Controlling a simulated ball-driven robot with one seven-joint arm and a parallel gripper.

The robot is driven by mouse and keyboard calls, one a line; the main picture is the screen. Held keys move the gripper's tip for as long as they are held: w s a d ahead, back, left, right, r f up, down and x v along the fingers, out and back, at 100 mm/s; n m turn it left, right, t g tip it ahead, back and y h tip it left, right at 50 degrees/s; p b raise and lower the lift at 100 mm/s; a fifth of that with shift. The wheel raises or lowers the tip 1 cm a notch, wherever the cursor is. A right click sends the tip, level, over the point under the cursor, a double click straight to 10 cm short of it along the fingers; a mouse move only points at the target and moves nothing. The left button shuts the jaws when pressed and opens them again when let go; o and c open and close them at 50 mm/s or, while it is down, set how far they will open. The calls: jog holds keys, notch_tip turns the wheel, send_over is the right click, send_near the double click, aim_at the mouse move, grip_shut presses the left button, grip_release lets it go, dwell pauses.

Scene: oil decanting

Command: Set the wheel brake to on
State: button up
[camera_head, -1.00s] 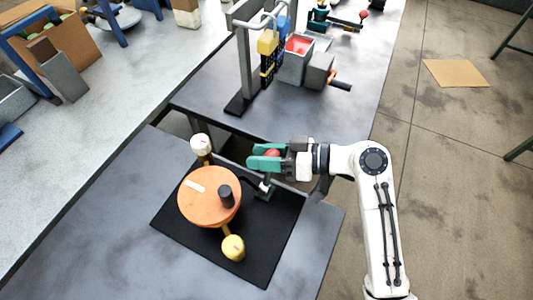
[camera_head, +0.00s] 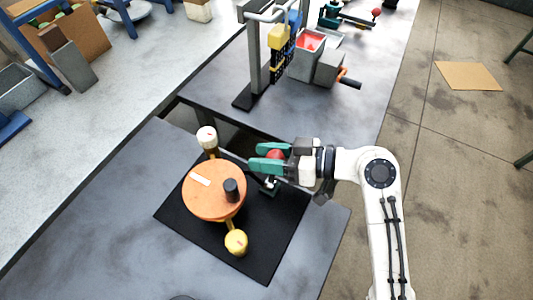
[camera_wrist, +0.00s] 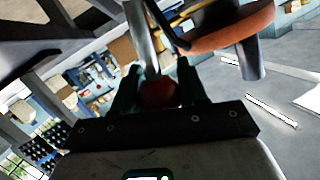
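An orange wheel (camera_head: 214,190) with a dark upright handle (camera_head: 231,190) and a pale mark stands over a black mat (camera_head: 255,262) on the near table. A red ball knob (camera_head: 277,155), the top of a small lever beside the wheel, sits between the teal fingers of my gripper (camera_head: 270,157). In the wrist view the red knob (camera_wrist: 159,93) fills the gap between both fingers, and the gripper looks shut on it. The lever's lower part (camera_head: 270,185) is partly hidden by the gripper. The wheel (camera_wrist: 230,30) shows at the upper right of the wrist view.
A white-topped post (camera_head: 207,138) and a yellow knob (camera_head: 236,242) stand beside the wheel. A second table (camera_head: 215,85) behind carries a metal stand (camera_head: 254,70) and a grey box with red inside (camera_head: 306,50). The near table's left part is clear.

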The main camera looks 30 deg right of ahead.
jog(key=o, duration=0.4)
jog(key=shift+a, duration=0.1)
jog(key=shift+o, duration=0.2)
jog(key=b+v, duration=0.1)
jog(key=v, duration=1)
jog(key=shift+b, duration=0.4)
